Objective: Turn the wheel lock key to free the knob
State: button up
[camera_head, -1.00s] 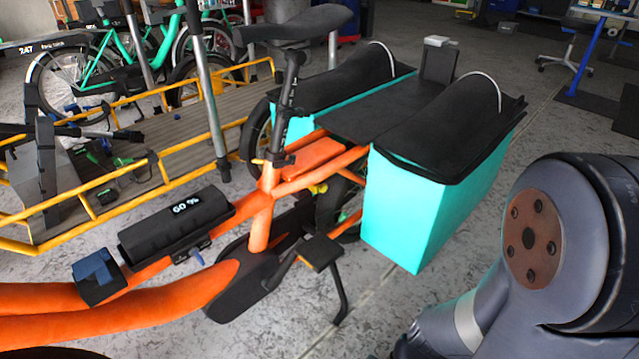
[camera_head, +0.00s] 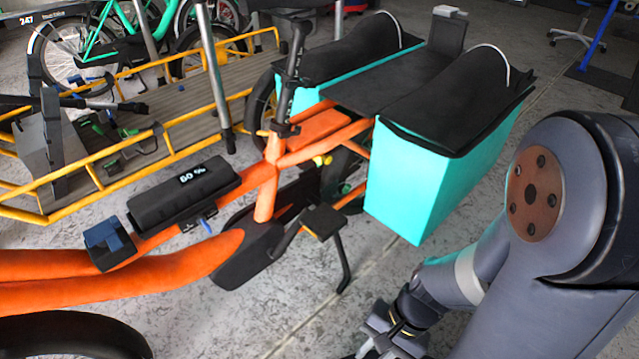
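The orange cargo bike (camera_head: 262,190) stands across the middle of the view. A small yellow part (camera_head: 322,160) shows beside its rear frame, near the rear wheel; it is too small to tell whether it is the lock's knob or key. A small blue lever-like part (camera_head: 206,226) sticks out under the black battery (camera_head: 183,192). I cannot make out a wheel lock key for certain. My gripper (camera_head: 372,346) is low at the bottom edge, apart from the bike and partly cut off. Whether its fingers are open or shut does not show.
Turquoise panniers (camera_head: 425,190) with black covers hang on the bike's rear, between its frame and my arm. A black pedal crank and stand (camera_head: 338,250) reach toward the floor. A yellow-railed cargo bed (camera_head: 190,105) is behind. The floor at bottom centre is clear.

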jog(key=shift+o, duration=0.3)
jog(key=w+d+f+n+t+h+p, duration=0.1)
jog(key=w+d+t+h, duration=0.1)
jog(key=w, duration=0.4)
jog(key=w+d+n+t+h+p, duration=0.1)
jog(key=w+d+t, duration=0.1)
jog(key=w+d, duration=0.3)
jog(key=shift+w+f+h, duration=0.35)
jog(key=shift+f+h, duration=0.05)
jog(key=w+d+r+n+t+p, duration=0.1)
jog(key=w+n+t, duration=0.15)
jog(key=w, duration=0.55)
jog(key=w+d+r+n+t+p, duration=0.1)
jog(key=w+r+t+p, duration=0.1)
jog(key=w+t, duration=0.35)
jog(key=n+t+y+p, duration=0.3)
jog(key=n+y+p, duration=0.1)
jog(key=n+y, duration=0.75)
send_near(321, 158)
jog(key=w+a+b, duration=0.1)
jog(key=w+a, duration=0.1)
jog(key=w+a+m, duration=0.1)
jog(key=w+a, duration=0.1)
jog(key=w+a+m+y+b, duration=0.1)
jog(key=w+a, duration=0.1)
jog(key=w, duration=0.1)
jog(key=shift+a+f+b, duration=0.35)
jog(key=shift+a+f, duration=0.05)
jog(key=shift+c, duration=0.4)
grip_shut()
